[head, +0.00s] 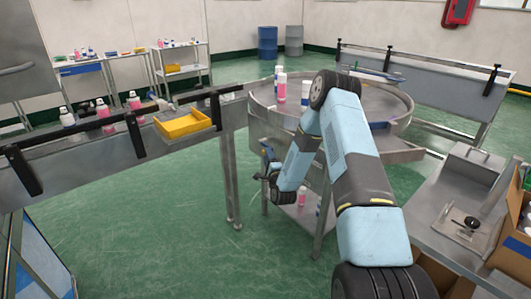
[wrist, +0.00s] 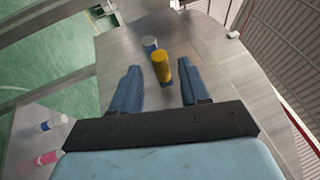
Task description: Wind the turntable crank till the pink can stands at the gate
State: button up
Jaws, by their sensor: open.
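The round steel turntable (head: 395,108) stands beyond my arm in the head view. The pink can (head: 282,90) stands upright on its left part, with a white can (head: 277,72) behind it and another pale can (head: 304,92) to its right. My gripper (head: 266,160) is below the turntable's left edge; in the wrist view my gripper (wrist: 155,90) is open. A yellow cylindrical knob (wrist: 161,68), probably the crank's grip, shows between and slightly beyond the blue fingers. I cannot tell whether they touch it. My arm hides part of the turntable; I cannot make out the gate.
A grey-topped post (wrist: 150,44) is beyond the knob. A lower shelf holds a blue-and-white can (wrist: 50,123) and a pink can (wrist: 46,158). A conveyor with a yellow tray (head: 184,124) is left; a steel bench (head: 440,225) is right.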

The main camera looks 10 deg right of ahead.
jog(key=shift+x, duration=1.85)
grip_shut()
